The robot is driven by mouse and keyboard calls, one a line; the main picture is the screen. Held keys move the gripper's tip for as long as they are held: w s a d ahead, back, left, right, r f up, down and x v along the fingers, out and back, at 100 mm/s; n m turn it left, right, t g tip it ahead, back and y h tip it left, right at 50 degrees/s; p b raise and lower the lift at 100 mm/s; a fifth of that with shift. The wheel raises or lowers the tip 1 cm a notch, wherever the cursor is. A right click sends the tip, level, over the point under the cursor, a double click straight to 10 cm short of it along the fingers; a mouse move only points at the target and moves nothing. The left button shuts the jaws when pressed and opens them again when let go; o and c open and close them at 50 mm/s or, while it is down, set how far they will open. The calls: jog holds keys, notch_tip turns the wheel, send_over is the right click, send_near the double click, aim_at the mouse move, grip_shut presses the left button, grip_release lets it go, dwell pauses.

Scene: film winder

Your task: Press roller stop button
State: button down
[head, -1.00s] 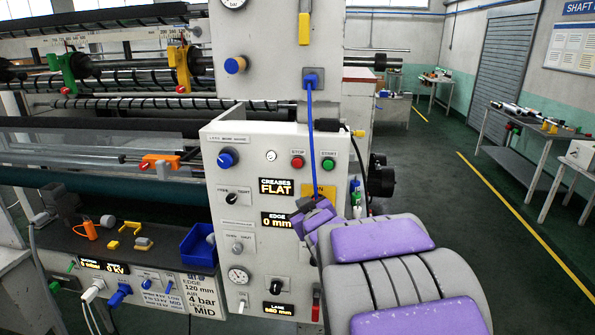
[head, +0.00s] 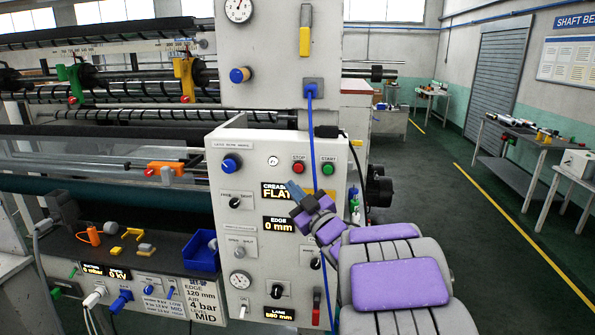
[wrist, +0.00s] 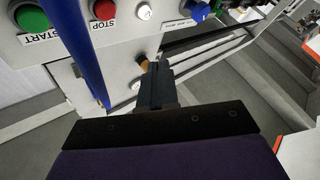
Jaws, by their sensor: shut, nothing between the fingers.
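The red STOP button (head: 298,168) is on the upper part of the white control panel (head: 232,215), left of the green START button (head: 328,169). The STOP button also shows at the top of the wrist view (wrist: 103,10), with the START button (wrist: 31,17) beside it. My gripper (head: 291,186) is shut and empty, with its fingertips pointing up just below the STOP button in the head view. In the wrist view its closed fingers (wrist: 156,70) point toward the panel, apart from the STOP button. Any gap to the panel is hard to judge.
A blue cable (head: 309,130) hangs down the panel between STOP and START, close to my gripper. A blue knob (head: 230,165) is on the panel's left. Displays reading CREASES (head: 276,190) and EDGE (head: 279,224) sit below the buttons.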

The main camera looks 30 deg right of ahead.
aim_at(300, 173)
jog(key=shift+d, duration=0.15)
jog(key=shift+w+d+p, duration=0.35)
jog(key=shift+w+d, duration=0.45)
jog(key=shift+w, duration=0.45)
jog(key=shift+w+d+p, duration=0.4)
jog(key=shift+w+d, duration=0.45)
jog(key=shift+w, duration=0.35)
jog(key=shift+w+d+p, duration=0.35)
jog(key=shift+w+d, duration=0.45)
jog(key=shift+w, duration=0.45)
jog(key=shift+w, duration=0.1)
jog(key=shift+w+d+p, duration=0.2)
jog(key=shift+p, duration=0.1)
jog(key=shift+w+d+r, duration=0.1)
jog(key=shift+w+d, duration=0.15)
jog(key=shift+w, duration=0.1)
dwell(0.3)
jog(key=shift+s+a, duration=0.5)
jog(key=shift+s, duration=0.25)
